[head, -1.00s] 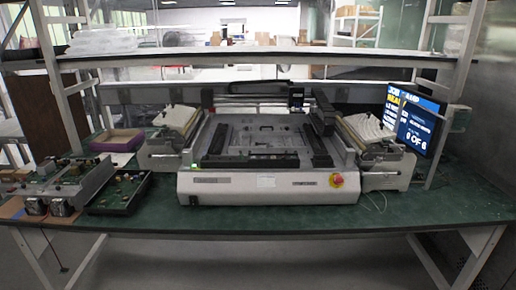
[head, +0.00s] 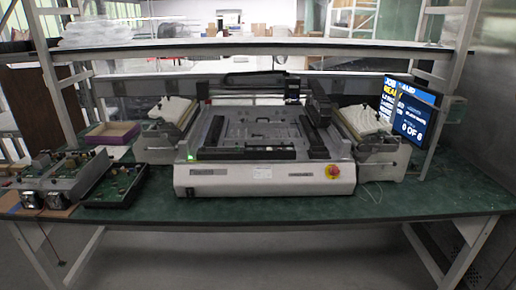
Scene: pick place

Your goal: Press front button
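A white and black tabletop machine (head: 225,183) stands in the middle of the green table in the head view. A small lit green button (head: 191,156) shows at the left of its front top edge. A red knob on a yellow base (head: 332,171) sits at the right of its front panel. A dark switch or socket (head: 190,192) is low on the left of the front panel. Neither of my grippers is in view, and nothing touches the machine.
The green table (head: 290,208) has a free strip along its front. Trays of electronic parts (head: 118,188) and a purple-edged box (head: 112,133) are at the left. A monitor (head: 407,110) stands at the right. A shelf (head: 250,52) spans the back.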

